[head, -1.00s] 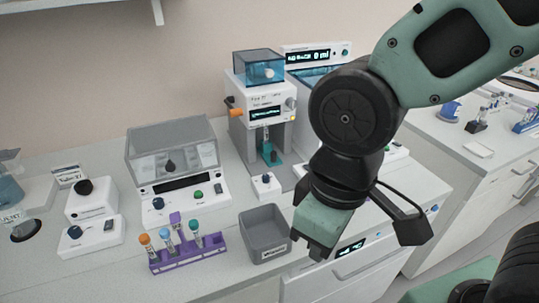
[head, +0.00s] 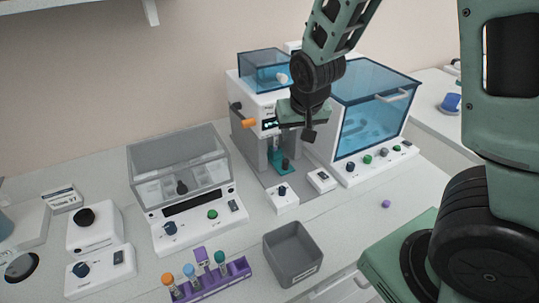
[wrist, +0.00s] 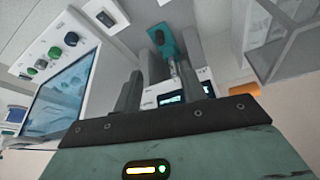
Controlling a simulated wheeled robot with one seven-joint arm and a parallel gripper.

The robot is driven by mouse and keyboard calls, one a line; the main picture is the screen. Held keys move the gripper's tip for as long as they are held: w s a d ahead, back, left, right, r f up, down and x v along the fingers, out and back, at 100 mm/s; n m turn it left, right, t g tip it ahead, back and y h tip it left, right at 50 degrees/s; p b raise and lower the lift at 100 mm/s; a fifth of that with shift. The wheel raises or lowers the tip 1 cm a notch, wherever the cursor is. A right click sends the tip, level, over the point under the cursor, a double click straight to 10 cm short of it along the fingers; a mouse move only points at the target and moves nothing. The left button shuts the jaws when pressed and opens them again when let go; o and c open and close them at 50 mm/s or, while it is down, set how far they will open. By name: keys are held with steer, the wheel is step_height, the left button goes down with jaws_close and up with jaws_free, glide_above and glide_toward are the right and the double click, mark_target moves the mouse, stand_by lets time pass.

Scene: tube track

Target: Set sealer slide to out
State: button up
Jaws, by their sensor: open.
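The sealer is a white machine (head: 256,104) with a blue-tinted box on top and an orange lever (head: 249,123) at its left. Its teal slide (head: 276,158) lies low between the grey posts, with a dark knob (head: 284,164) in front. A clear tube stands at the slide, partly hidden. In the wrist view the teal slide (wrist: 165,38) shows beyond the fingers. My gripper (head: 306,132) is open, above and in front of the sealer's upper right, apart from the slide. In the wrist view my gripper's fingers (wrist: 158,68) are empty. The gripper hides part of the sealer's display.
A blue-windowed cabinet (head: 372,118) stands close at the sealer's right. A small knob box (head: 284,199) and a switch box (head: 321,181) sit in front. A lidded machine (head: 180,180) is at left. A grey bin (head: 292,254) and purple tube rack (head: 212,281) are nearer.

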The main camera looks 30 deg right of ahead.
mark_target(286, 162)
steer(key=p+x, duration=0.2)
steer(key=x, duration=1.5)
steer(key=shift+w+f+p, duration=0.1)
steer(key=shift+w+p, duration=0.05)
steer(key=shift+p, duration=0.15)
jaws_close()
